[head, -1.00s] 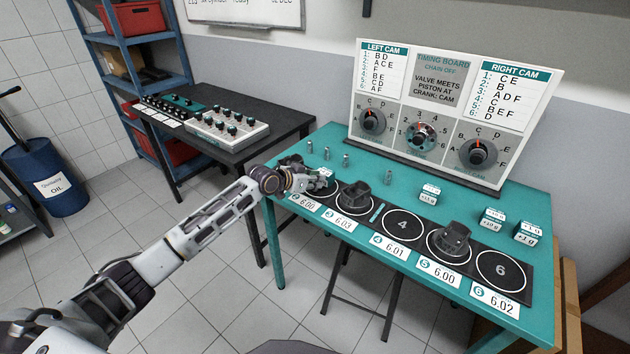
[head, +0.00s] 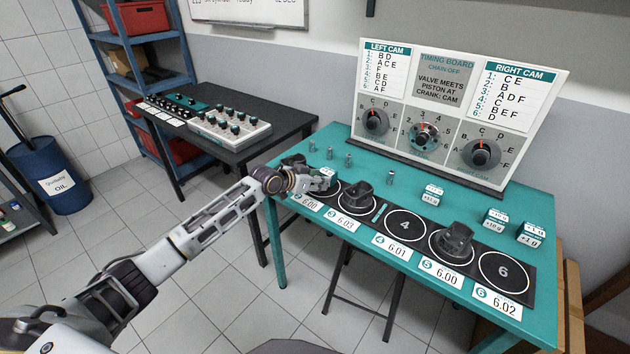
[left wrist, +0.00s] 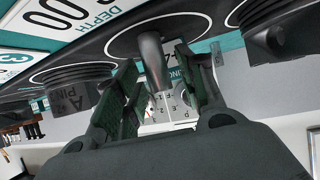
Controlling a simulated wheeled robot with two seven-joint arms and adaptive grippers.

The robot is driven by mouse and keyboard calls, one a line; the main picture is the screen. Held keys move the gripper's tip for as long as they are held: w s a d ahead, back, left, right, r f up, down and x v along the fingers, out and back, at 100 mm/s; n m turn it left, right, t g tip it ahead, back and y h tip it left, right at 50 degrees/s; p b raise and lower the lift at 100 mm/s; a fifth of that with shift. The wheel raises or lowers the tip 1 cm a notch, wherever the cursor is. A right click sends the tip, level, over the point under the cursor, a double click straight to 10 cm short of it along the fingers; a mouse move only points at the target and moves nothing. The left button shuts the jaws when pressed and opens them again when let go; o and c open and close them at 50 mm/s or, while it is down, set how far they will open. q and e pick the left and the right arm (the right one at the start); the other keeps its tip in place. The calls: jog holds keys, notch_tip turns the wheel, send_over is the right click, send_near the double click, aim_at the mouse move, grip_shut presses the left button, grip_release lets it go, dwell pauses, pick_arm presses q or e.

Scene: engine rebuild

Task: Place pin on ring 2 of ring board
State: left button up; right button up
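A grey cylindrical pin (left wrist: 151,55) stands on a dark ring spot of the ring board (left wrist: 110,50) in the left wrist view, beside a card ending in "00". My left gripper (left wrist: 152,90) has its two green-padded fingers on either side of the pin, with gaps visible between pads and pin. In the head view my left gripper (head: 325,184) is low over the left part of the ring board (head: 380,238), by the 6.00 card, and hides the pin and most of ring 2. My right gripper is out of view.
Dark pistons stand on ring 3 (head: 356,196) and ring 5 (head: 457,240); rings 4 (head: 405,225) and 6 (head: 503,272) are bare. Several small metal pins (head: 348,160) stand behind the board. White-and-teal blocks (head: 495,218) sit right. The timing board (head: 446,105) rises behind.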

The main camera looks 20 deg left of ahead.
pick_arm(q)
jog(key=shift+s+r, duration=0.1)
jog(key=shift+r, duration=0.05)
jog(key=shift+v, duration=0.8)
jog(key=v, duration=0.4)
jog(key=shift+s+a, duration=0.1)
jog(key=shift+a, duration=0.05)
jog(key=v, duration=0.6)
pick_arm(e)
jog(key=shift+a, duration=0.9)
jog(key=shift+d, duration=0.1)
